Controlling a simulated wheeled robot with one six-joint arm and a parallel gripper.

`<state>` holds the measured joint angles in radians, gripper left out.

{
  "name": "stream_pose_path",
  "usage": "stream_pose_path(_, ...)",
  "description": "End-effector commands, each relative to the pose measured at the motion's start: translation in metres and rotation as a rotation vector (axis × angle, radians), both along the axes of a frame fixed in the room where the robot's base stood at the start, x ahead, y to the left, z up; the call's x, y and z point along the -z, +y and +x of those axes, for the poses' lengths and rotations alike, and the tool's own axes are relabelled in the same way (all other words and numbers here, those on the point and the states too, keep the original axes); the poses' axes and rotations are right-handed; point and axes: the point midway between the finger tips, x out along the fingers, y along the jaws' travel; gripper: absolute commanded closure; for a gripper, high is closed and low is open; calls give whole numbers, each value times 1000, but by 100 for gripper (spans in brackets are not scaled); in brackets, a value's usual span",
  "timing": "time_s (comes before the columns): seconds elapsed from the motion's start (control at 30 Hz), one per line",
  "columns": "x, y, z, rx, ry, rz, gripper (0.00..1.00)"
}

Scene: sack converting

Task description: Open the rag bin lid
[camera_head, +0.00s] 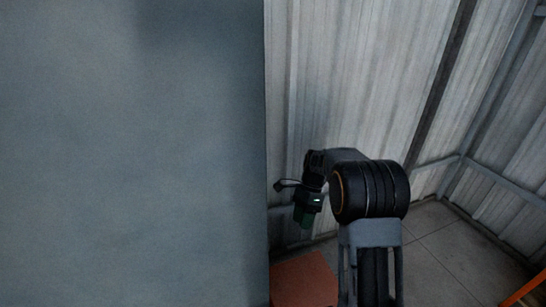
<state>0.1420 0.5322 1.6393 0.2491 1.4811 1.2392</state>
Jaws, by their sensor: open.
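A flat dull-red surface (304,281) shows low in the picture, just right of the large grey panel. It may be the top of the rag bin, but its edges are partly cut off and I cannot tell a lid or handle. My gripper (304,216) hangs above this surface, pointing down, small and dark with a green part. It is open and I see nothing in it. It appears apart from the red surface. My arm's black joint stands to its right.
A large grey-blue panel (130,160) fills the left half and hides what lies behind it. A corrugated metal wall (350,80) with rails stands behind. Grey tiled floor (445,255) is clear at the right. An orange bar (524,289) shows at the bottom right corner.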

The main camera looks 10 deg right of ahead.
Motion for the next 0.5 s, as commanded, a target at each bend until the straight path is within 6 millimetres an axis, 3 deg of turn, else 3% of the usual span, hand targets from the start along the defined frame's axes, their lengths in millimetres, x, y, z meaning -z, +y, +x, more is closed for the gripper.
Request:
stream_pose_path(0.23,7,-2,4,-149,-89,55,60)
stream_pose_path(0.37,23,-7,-11,-351,-173,103,60)
stream_pose_path(0.5,-5,-7,-36,-635,-325,125,60)
